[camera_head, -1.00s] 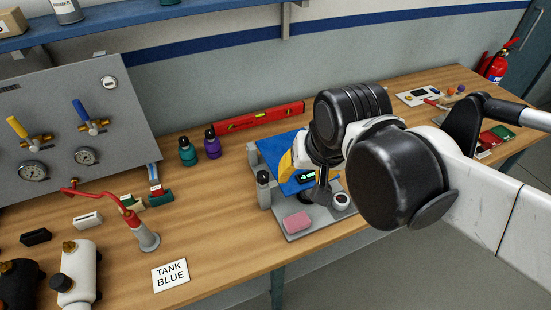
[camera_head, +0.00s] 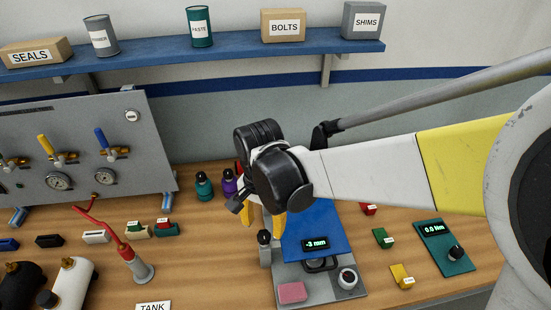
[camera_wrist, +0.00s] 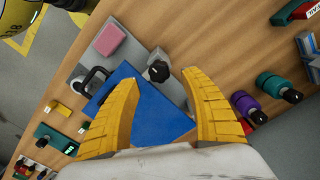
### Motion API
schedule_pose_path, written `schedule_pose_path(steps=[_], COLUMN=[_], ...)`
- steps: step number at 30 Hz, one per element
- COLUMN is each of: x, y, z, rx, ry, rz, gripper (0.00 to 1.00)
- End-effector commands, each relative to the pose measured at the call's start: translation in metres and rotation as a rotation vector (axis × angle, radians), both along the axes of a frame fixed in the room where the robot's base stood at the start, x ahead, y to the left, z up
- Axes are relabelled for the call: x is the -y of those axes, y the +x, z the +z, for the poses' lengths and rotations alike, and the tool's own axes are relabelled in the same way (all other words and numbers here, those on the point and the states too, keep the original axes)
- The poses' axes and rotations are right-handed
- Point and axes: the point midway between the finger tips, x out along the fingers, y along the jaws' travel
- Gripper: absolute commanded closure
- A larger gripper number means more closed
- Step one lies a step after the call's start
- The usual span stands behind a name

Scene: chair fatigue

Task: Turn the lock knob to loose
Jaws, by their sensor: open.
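The fixture has a blue plate (camera_head: 313,226) with a small display reading -3 mm, on a grey base (camera_head: 318,291). A black-topped knob on a grey post (camera_head: 264,238) stands at its left edge; I cannot read a label marking it as the lock knob. A round black-and-white dial (camera_head: 347,279) is at the base's right. My gripper (camera_head: 263,222) is open and empty above the post. In the wrist view the black knob (camera_wrist: 158,71) appears between the yellow fingertips (camera_wrist: 160,79), with gaps on both sides.
A pink block (camera_head: 291,292) and a black handle (camera_head: 320,264) are at the fixture's front. Teal and purple bottles (camera_head: 229,182) stand behind left. A teal torque unit (camera_head: 444,246) lies right, with small coloured blocks between.

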Motion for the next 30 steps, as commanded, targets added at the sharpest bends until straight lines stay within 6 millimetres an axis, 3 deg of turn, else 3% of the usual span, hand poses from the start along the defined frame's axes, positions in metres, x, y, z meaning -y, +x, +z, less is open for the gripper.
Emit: schedule_pose_path(steps=[3,7,19,24,30], x=[0.000,0.000,0.000,0.000,0.000], y=[0.000,0.000,0.000,0.000,0.000], z=[-0.024,-0.039,-0.045,-0.045,-0.045], rx=[0.000,0.000,0.001,0.001,0.001], ry=[0.000,0.001,0.001,0.001,0.001], rz=[0.000,0.000,0.000,0.000,0.005], gripper=[0.46,0.46,0.48,0.99,1.00])
